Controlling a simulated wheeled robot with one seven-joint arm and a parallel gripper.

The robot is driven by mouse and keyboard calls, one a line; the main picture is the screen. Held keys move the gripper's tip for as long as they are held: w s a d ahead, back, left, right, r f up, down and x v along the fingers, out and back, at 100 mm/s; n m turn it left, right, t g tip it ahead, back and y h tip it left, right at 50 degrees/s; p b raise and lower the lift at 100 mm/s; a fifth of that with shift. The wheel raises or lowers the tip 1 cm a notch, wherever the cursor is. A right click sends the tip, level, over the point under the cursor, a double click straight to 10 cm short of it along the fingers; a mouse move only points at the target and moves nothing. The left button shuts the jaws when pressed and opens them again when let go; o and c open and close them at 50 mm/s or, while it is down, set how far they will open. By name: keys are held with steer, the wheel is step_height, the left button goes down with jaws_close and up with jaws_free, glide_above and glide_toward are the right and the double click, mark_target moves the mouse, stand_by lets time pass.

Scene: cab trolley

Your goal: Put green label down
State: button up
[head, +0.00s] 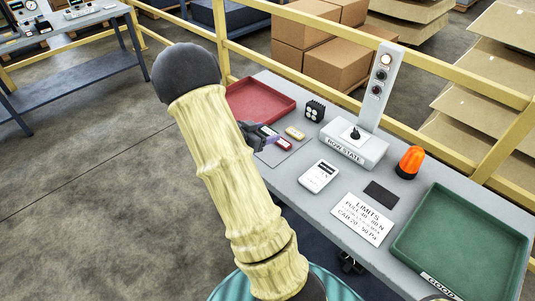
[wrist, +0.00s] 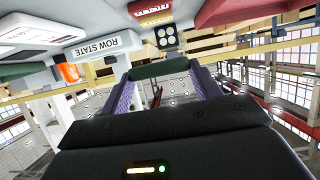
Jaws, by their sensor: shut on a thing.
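My gripper (wrist: 158,80), with purple fingers, is shut on the green label (wrist: 158,68), which spans between the fingertips in the wrist view. In the head view my gripper (head: 257,136) is partly hidden behind my arm, at the left part of the grey table (head: 316,142). The green label is not clearly visible there. A yellow label (head: 294,133) and a red label (head: 284,144) lie close to the right of the gripper. The yellow label (wrist: 157,20) and a red label (wrist: 150,8) also show in the wrist view, apart from the green one.
A red tray (head: 262,97) stands behind the gripper and a green tray (head: 460,240) at the right end. A black four-button box (head: 315,110), the ROW STATE switch box (head: 355,149), a white device (head: 319,176) and an orange beacon (head: 410,162) stand between. A yellow rail (head: 440,82) runs behind.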

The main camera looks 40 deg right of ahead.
glide_above(264, 157)
steer(key=shift+s+f, duration=0.1)
steer(key=shift+f, duration=2.1)
steer(key=shift+f, duration=2.35)
steer(key=shift+f, duration=0.2)
steer(key=o, duration=0.9)
steer(key=shift+o, duration=0.2)
steer(key=shift+b, duration=0.3)
steer(key=v, duration=1.7)
steer(key=shift+s+a+r, duration=0.2)
steer(key=shift+s, duration=0.2)
